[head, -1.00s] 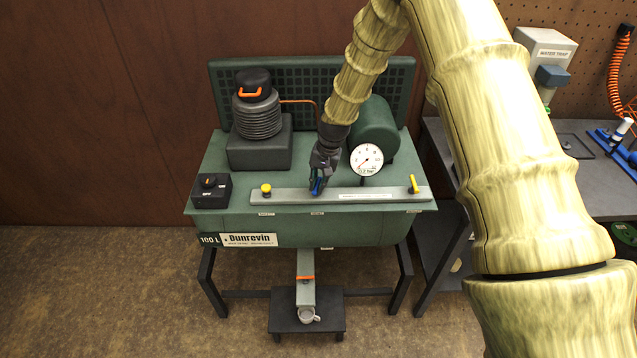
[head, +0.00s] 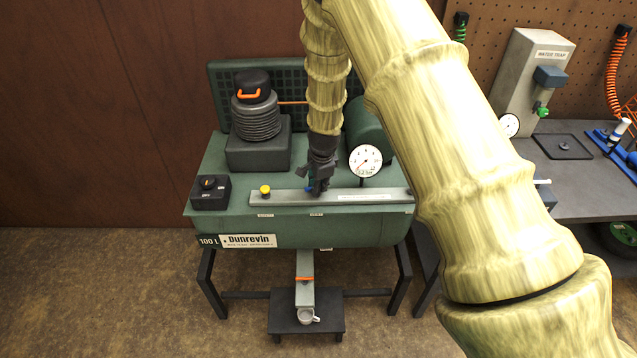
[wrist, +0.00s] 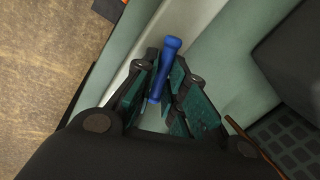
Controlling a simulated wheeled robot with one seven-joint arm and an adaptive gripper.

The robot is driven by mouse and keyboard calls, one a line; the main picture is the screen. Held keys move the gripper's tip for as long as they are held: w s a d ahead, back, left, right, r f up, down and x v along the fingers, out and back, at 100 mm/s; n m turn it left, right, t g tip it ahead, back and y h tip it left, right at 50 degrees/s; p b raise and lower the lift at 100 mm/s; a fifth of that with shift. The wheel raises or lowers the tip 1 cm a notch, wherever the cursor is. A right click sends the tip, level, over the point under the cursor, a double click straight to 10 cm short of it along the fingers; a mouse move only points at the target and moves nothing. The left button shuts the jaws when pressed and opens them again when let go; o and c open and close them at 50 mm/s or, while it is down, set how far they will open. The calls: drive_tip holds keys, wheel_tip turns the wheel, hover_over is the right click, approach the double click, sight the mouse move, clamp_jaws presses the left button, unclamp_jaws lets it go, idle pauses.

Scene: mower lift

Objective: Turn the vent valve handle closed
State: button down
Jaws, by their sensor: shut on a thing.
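A blue handle (head: 309,189) stands on the grey manifold bar (head: 285,197) along the front of the green compressor. I take it for the vent valve handle; its label is too small to read. My gripper (head: 317,188) is at the bar, around this handle. In the wrist view my gripper (wrist: 160,85) is shut on the blue handle (wrist: 171,52), with its teal finger pads on either side. The handle's rounded end sticks out past the fingers. Its pivot is not clearly seen.
A yellow knob (head: 265,191) stands left on the bar, and a pressure gauge (head: 365,161) stands close to the right of my gripper. A black switch box (head: 210,192) sits at the left corner. A cup (head: 308,317) stands below on a low stand.

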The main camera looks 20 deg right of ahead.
drive_tip(key=shift+a+r+m+h+p, duration=0.1)
drive_tip(key=shift+m+h+p, duration=0.4)
drive_tip(key=shift+m, duration=1.5)
drive_tip(key=c, duration=1.5)
unclamp_jaws()
drive_tip(key=v, duration=1.1)
drive_tip(key=shift+r, duration=0.4)
drive_tip(key=shift+s, duration=0.1)
